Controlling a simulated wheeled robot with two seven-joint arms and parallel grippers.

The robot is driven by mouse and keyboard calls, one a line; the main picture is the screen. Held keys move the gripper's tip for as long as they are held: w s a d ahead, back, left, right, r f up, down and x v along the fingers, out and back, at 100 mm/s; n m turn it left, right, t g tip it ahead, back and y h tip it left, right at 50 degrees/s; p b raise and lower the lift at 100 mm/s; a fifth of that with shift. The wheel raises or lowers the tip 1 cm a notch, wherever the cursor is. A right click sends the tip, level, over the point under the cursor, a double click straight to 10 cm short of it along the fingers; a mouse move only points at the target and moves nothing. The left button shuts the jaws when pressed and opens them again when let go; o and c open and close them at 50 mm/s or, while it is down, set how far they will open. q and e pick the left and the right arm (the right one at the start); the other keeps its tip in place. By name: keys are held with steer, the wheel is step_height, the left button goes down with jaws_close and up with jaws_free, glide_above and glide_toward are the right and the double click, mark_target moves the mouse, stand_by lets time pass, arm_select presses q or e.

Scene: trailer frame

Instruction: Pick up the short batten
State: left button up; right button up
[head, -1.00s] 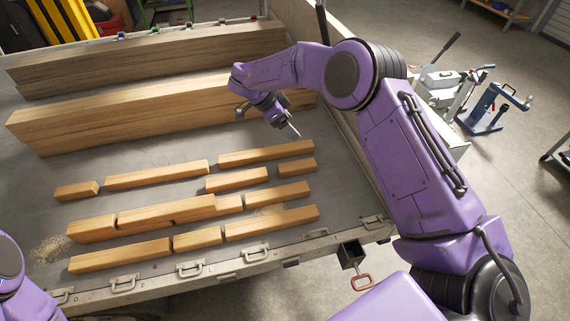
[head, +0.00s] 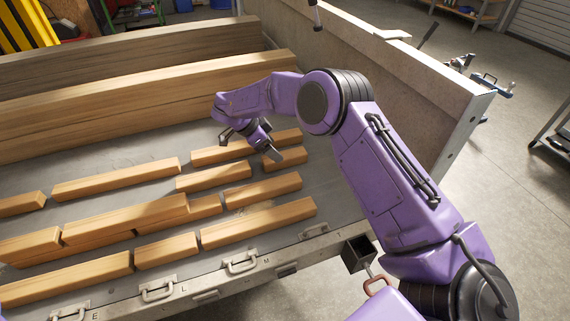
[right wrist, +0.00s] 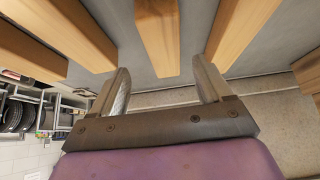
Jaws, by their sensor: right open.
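Several wooden battens lie on the grey trailer bed. The shortest-looking one (head: 288,158) lies at the right end of the back rows, just beside my right gripper (head: 271,152) in the head view. My right gripper is open and empty, with its tips pointing down near that batten. In the right wrist view, my open jaws (right wrist: 160,72) face the end of a batten (right wrist: 157,35), which is apart from both fingers. I cannot tell for sure which batten this is. My left gripper is out of view.
Longer battens (head: 115,180) and (head: 258,223) lie close around. Thick beams (head: 130,105) lie behind. The trailer's side wall (head: 400,85) stands to the right, and latches (head: 240,263) line the front edge.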

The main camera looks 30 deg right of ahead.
mark_target(284, 155)
steer(key=x, duration=0.4)
steer(key=p+x, duration=0.1)
steer(key=x, duration=0.2)
steer(key=shift+w+d+f, duration=0.1)
steer(key=shift+w+d, duration=0.1)
steer(key=shift+d, duration=0.4)
steer(key=c, duration=1.1)
